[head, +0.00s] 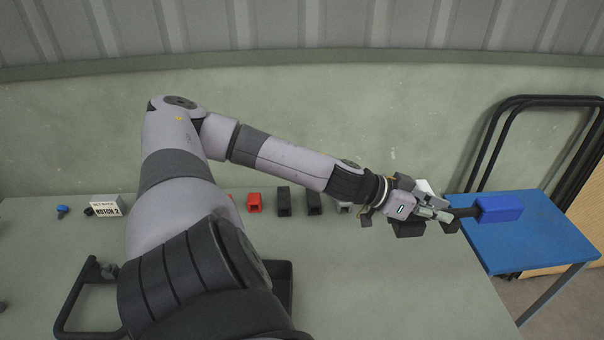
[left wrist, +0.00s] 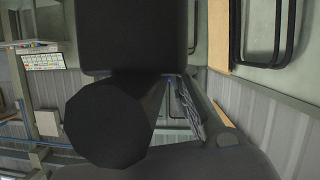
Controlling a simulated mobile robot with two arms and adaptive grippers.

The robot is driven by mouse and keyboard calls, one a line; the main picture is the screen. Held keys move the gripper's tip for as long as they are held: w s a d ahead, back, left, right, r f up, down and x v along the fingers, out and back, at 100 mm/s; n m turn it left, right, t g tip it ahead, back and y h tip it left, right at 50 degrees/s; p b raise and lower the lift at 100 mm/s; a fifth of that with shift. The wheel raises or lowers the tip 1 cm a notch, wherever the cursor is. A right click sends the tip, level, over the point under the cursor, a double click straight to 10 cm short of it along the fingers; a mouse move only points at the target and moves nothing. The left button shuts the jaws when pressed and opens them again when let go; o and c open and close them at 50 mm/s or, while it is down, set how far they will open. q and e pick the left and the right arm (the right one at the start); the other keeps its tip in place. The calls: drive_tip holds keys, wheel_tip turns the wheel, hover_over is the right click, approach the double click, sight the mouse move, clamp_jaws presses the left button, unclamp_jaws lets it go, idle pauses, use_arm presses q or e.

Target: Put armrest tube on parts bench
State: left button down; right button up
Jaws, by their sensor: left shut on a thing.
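My left gripper (head: 446,214) is shut on the armrest tube (head: 500,209), which shows as a dark stem with a thick blue end. A long grey-green bench (head: 400,285) lies under my arm; the frames do not show which surface is the parts bench. In the left wrist view, large dark shapes fill the middle, and a round dark end (left wrist: 110,118) is close to the camera. My right gripper is not in view.
Red (head: 255,202) and dark blocks (head: 284,201) stand along the bench's back. A "NOTCH 2" sign (head: 106,206) and a blue-headed piece (head: 63,211) are at left. A black tube frame (head: 500,125) leans behind the blue table. My arm hides part of the bench.

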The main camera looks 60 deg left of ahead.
sight(442, 226)
use_arm(q)
drive_tip(key=shift+w+d+f, duration=0.1)
drive_tip(key=shift+w+f, duration=0.15)
drive_tip(key=shift+w, duration=0.05)
wheel_tip(442, 226, down, 3)
drive_tip(key=shift+s+f+b, duration=0.1)
drive_tip(key=shift+f+b, duration=0.1)
drive_tip(key=shift+b, duration=1)
drive_tip(key=shift+f, duration=8.1)
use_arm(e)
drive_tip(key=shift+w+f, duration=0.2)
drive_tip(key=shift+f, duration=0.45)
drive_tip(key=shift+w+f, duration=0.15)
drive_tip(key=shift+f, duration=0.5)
use_arm(q)
drive_tip(key=shift+f, duration=0.15)
drive_tip(key=c, duration=1.5)
unclamp_jaws()
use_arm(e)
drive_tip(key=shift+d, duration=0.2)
